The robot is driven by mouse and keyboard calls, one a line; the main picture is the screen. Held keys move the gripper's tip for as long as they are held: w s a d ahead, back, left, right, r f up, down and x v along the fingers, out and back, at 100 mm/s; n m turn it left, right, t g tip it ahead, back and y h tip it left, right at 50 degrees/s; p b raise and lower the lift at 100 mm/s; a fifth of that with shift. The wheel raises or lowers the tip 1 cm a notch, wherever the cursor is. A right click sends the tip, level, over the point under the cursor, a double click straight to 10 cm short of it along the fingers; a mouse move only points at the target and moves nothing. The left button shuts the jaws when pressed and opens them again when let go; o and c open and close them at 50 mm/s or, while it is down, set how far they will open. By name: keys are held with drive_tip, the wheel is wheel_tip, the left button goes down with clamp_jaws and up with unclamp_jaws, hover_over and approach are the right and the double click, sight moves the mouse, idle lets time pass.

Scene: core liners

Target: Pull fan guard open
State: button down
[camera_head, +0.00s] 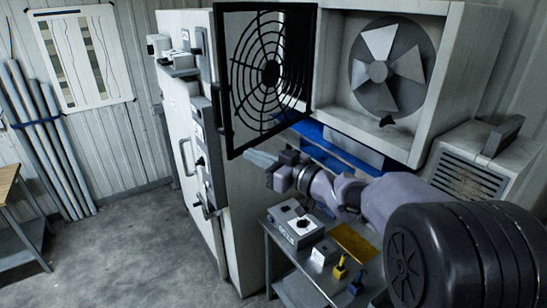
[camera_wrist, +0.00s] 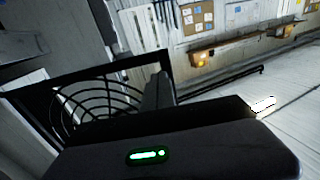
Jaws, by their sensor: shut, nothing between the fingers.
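The fan guard (camera_head: 270,73) is a black square frame with concentric rings and a round hub. It stands swung out to the left of the fan housing (camera_head: 432,140), leaving the grey fan (camera_head: 378,70) uncovered. In the wrist view the guard (camera_wrist: 98,100) shows at the left, its frame edge close to my gripper (camera_wrist: 158,90). In the head view my gripper (camera_head: 259,158) is shut and empty just below the guard's lower edge. I cannot tell whether it touches the frame.
A grey cabinet (camera_head: 185,130) with handles stands at the left. A small table (camera_head: 325,280) below my arm carries grey boxes and yellow items. A vented box (camera_head: 470,175) is at the right. Pipes (camera_head: 50,140) lean on the wall.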

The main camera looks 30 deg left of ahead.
sight(235, 146)
drive_tip(key=a, duration=0.2)
drive_tip(key=a+p, duration=0.1)
drive_tip(key=shift+w+a+r, duration=0.15)
drive_tip(key=shift+w+a, duration=0.1)
drive_tip(key=shift+w, duration=0.05)
drive_tip(key=shift+a, duration=0.2)
